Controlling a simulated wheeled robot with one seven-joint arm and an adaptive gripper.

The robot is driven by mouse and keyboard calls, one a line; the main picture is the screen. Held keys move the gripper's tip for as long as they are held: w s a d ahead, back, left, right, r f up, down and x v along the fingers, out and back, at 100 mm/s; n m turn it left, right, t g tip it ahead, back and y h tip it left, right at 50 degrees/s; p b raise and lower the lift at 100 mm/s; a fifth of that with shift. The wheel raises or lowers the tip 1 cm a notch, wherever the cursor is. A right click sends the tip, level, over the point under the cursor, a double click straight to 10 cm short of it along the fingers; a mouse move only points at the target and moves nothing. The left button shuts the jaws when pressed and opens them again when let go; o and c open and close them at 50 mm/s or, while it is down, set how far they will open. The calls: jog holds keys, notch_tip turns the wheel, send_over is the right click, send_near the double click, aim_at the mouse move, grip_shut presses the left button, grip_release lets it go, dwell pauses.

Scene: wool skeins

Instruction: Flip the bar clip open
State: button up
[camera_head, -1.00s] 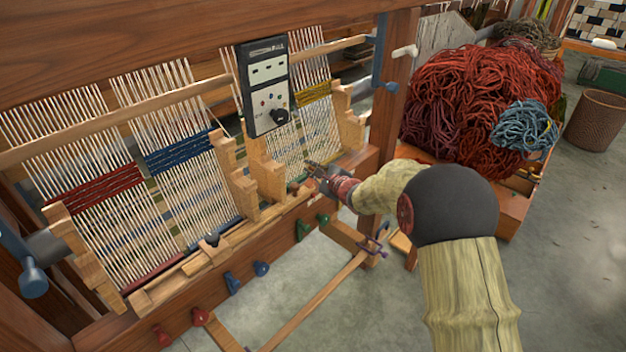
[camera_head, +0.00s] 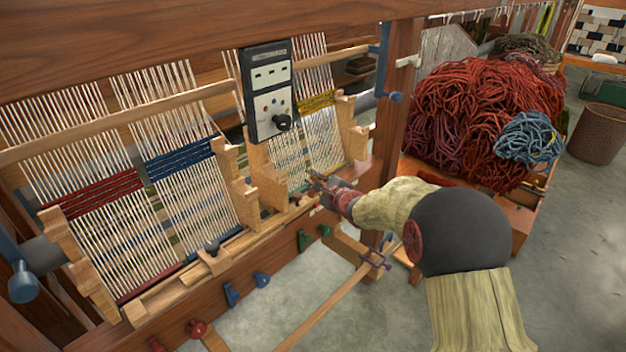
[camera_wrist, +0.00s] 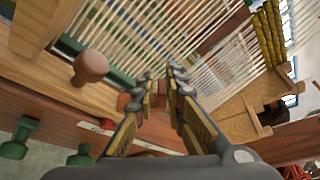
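My gripper (camera_head: 316,182) is at the front beam of the loom, by the right-hand warp section. In the wrist view my gripper (camera_wrist: 162,78) shows two fingers with a gap between the tips, and nothing is clearly held. A reddish-brown piece (camera_wrist: 127,103) sits on the beam beside the left finger, partly hidden by it. A round brown knob (camera_wrist: 90,66) stands to its left. I cannot tell which of these small parts is the bar clip. In the head view the fingers and small parts blend together. A small dark fitting (camera_head: 212,248) sits on the left part of the bar.
A black control box (camera_head: 266,92) hangs above the beam, left of my gripper. Wooden stepped brackets (camera_head: 266,180) stand close by. Green pegs (camera_head: 305,240) stick out below. A large heap of red wool (camera_head: 490,110) lies to the right.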

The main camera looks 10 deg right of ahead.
jog(key=o, duration=0.3)
jog(key=v, duration=1.2)
jog(key=shift+d, duration=0.1)
dwell(0.3)
